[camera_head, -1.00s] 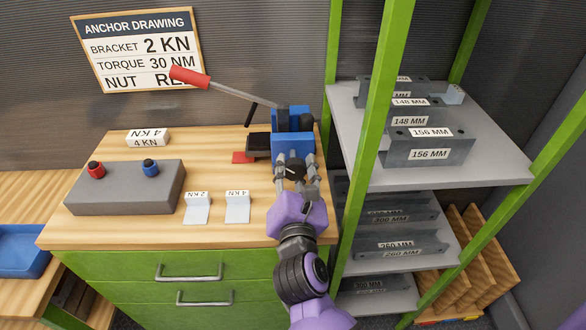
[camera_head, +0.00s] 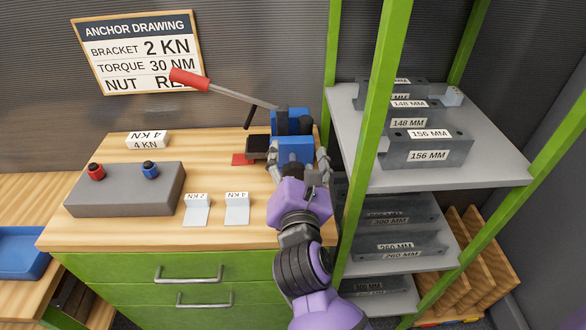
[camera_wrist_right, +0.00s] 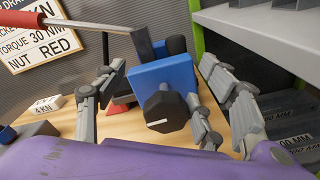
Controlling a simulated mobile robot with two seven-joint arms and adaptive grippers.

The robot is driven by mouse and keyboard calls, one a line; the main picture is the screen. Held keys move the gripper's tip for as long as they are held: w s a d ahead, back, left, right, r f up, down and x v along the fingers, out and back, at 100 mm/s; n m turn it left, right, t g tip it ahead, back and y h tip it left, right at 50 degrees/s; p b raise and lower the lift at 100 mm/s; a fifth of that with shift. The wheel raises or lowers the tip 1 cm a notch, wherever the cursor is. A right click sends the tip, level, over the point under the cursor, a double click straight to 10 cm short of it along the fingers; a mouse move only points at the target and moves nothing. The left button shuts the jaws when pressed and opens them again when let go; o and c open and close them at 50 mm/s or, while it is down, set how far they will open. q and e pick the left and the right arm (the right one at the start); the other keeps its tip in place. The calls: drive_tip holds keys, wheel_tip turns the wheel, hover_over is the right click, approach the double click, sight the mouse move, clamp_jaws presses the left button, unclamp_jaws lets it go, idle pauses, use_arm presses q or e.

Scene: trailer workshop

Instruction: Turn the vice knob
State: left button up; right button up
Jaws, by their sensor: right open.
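The blue vice (camera_head: 292,151) stands at the right end of the wooden bench, beside the green shelf post. In the right wrist view the vice's blue front jaw (camera_wrist_right: 160,76) faces me. Its black faceted knob (camera_wrist_right: 166,110), with a white line on its face, sticks out toward me. In the head view my right gripper hides the knob. My right gripper (camera_head: 299,166) is open in front of the vice, its fingers spread to either side of the front jaw. In the wrist view the open fingers (camera_wrist_right: 155,98) flank the knob, visibly apart from it. My left gripper is not in view.
A red-handled lever (camera_head: 190,78) rises to the left behind the vice. A grey box with red and blue buttons (camera_head: 120,190) and small labelled brackets (camera_head: 237,209) sit left on the bench. Shelves with grey brackets (camera_head: 430,150) stand close on the right.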

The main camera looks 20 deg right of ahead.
sight(293, 164)
drive_tip(key=r, duration=0.4)
drive_tip(key=a+r, duration=0.1)
drive_tip(key=r, duration=0.1)
drive_tip(key=shift+w+r, duration=0.1)
drive_tip(key=shift+r, duration=0.05)
drive_tip(key=shift+d+r, duration=0.1)
drive_tip(key=shift+r, duration=0.05)
drive_tip(key=shift+d, duration=0.1)
